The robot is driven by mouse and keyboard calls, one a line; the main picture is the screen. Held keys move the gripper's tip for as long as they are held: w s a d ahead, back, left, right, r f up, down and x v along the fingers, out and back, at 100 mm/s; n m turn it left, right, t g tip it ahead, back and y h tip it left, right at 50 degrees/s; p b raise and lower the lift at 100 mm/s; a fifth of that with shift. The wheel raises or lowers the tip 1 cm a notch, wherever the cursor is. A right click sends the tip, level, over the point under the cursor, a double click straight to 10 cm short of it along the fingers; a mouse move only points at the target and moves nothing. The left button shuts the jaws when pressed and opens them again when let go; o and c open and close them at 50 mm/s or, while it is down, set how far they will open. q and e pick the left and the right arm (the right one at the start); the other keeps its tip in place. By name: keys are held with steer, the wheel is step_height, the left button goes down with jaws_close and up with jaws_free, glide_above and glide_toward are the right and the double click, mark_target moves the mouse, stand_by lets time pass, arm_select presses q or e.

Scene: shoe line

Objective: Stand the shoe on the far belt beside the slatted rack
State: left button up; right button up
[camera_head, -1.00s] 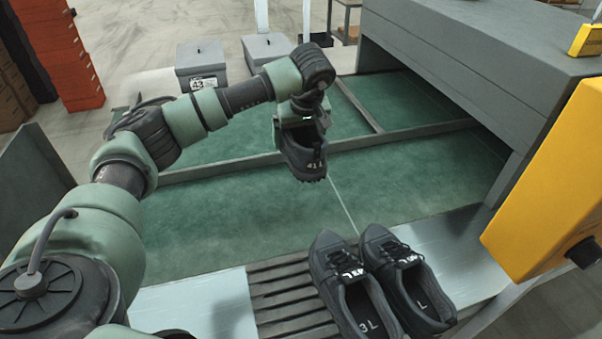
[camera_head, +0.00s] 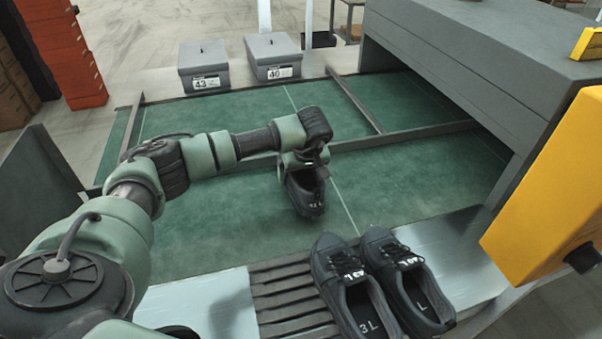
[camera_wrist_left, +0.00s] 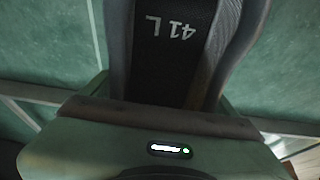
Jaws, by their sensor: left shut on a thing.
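My left gripper (camera_head: 303,160) is shut on a dark grey shoe (camera_head: 307,196), gripping it at the heel end with the toe towards the near side. The shoe is over the green belt (camera_head: 225,228), just on the near side of the dividing rail and behind the rack; I cannot tell whether its sole touches the belt. The left wrist view shows the shoe's insole (camera_wrist_left: 175,45) marked "41 L". The slatted rack (camera_head: 277,293) is at the front, with two dark shoes (camera_head: 345,290) (camera_head: 408,280) on and beside its right part. My right gripper is not in view.
A grey rail (camera_head: 392,138) divides the green belt lengthwise. Two lidded grey boxes, marked 43 (camera_head: 205,68) and 40 (camera_head: 273,60), stand beyond it. A grey tunnel housing (camera_head: 480,65) and a yellow panel (camera_head: 548,190) are at the right. The near belt lane is otherwise clear.

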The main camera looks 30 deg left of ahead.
arm_select(q)
steer(key=shift+f+b, duration=0.35)
steer(key=o, duration=1.6)
steer(key=shift+r, duration=0.25)
steer(key=v, duration=1.2)
steer(key=shift+r+b, duration=0.2)
steer(key=shift+b, duration=0.2)
